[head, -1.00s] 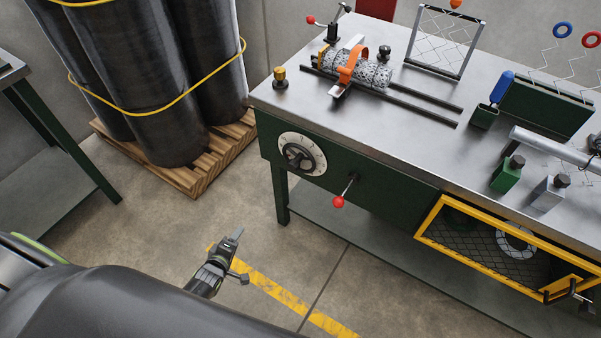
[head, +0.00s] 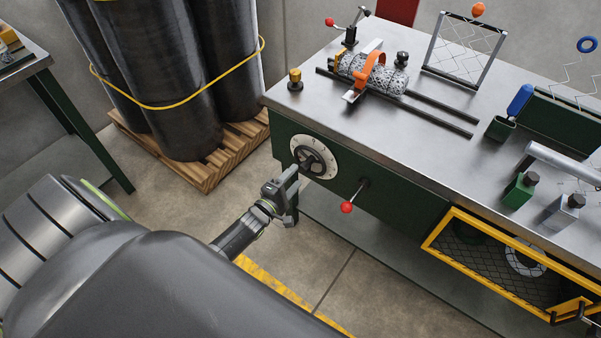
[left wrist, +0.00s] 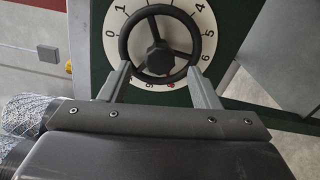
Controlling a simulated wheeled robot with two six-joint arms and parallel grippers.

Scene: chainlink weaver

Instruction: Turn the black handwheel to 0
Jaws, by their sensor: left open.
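The black handwheel (head: 309,161) sits on a white numbered dial (head: 329,167) on the green front panel of the bench. In the left wrist view the handwheel (left wrist: 160,46) shows three spokes and a central hub, with dial numbers around its rim. A red mark shows at the dial's lower edge, partly behind the wheel. My right gripper is not in view.
A lever with a red knob (head: 346,207) sticks out right of the dial. A yellow-framed mesh guard (head: 432,240) is farther right. Black rolls (head: 180,80) stand on a pallet at left.

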